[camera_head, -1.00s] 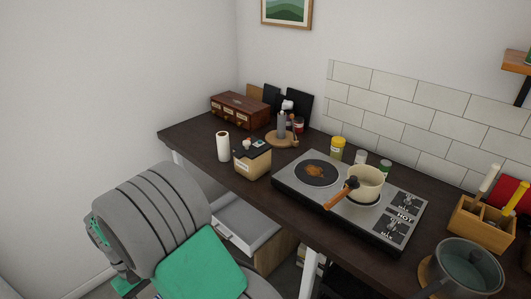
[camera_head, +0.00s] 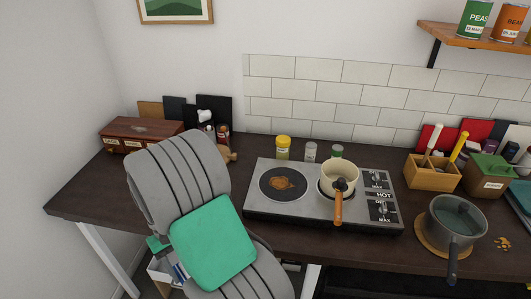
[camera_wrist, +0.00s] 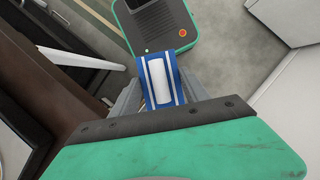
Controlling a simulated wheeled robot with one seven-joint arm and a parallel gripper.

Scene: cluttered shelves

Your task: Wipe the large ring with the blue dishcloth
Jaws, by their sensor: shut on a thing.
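The large ring (camera_head: 283,184) is the dark round plate on the left of the hob, with a brown stain in its middle. The blue dishcloth (camera_wrist: 152,93), with white stripes, is gripped between the grey fingers of my gripper (camera_wrist: 160,86) in the wrist view. In the head view my arm covers most of the gripper; only a small blue and white bit of the cloth (camera_head: 180,271) shows low at the left, below the table top and well apart from the ring.
A cream saucepan (camera_head: 339,176) stands on the hob's right ring, its orange handle pointing forward. A yellow-lidded jar (camera_head: 283,148) and other jars stand behind the hob (camera_head: 256,214). A grey pot (camera_head: 440,219) stands to the right. A wooden box (camera_head: 142,133) is at the back left.

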